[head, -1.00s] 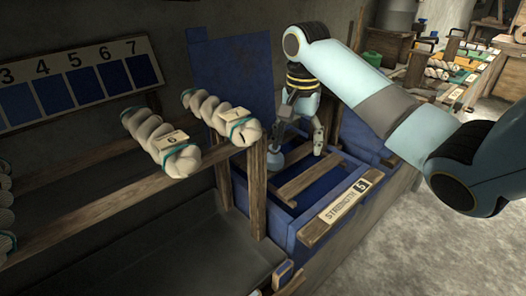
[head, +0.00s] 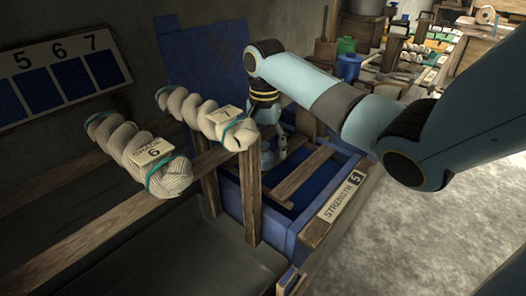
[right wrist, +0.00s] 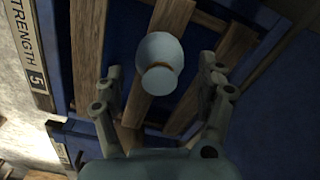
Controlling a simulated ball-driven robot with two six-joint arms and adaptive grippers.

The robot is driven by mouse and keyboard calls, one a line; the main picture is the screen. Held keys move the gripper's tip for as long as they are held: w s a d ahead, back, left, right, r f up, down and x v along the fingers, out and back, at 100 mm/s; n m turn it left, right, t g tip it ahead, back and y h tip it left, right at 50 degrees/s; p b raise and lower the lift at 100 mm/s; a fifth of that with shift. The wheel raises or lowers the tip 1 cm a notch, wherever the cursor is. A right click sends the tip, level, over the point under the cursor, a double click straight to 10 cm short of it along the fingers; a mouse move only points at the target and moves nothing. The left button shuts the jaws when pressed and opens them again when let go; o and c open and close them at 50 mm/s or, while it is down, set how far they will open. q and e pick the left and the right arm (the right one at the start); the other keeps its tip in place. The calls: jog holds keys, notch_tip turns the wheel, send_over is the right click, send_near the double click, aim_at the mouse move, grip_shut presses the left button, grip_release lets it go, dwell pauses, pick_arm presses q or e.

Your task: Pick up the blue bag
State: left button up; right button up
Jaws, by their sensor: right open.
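A small pale blue, rounded bag (right wrist: 160,65) with a brown, narrow tied neck lies over the wooden slats of a blue vat in the right wrist view. In the head view the bag (head: 267,158) is partly hidden behind the post and my gripper. My right gripper (right wrist: 158,85) is open, with one finger on each side of the bag's neck end and gaps between. It also shows in the head view (head: 280,145), low over the vat, its fingertips hard to make out. My left gripper is in neither view.
The blue vat (head: 345,168) carries a "STRENGTH 5" plate (head: 341,196); its lid stands up behind. Pale yarn skeins tagged 6 (head: 140,150) and 7 (head: 208,117) lie across wooden rails at left. A wooden post (head: 251,195) rises close to my gripper.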

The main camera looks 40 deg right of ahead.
notch_tip(320, 180, down, 2)
jog(key=shift+f, duration=0.25)
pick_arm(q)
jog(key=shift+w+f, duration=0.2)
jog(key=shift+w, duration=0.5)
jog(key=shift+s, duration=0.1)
pick_arm(e)
jog(key=c, duration=1.4)
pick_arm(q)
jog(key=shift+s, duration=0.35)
pick_arm(e)
jog(key=shift+r, duration=0.15)
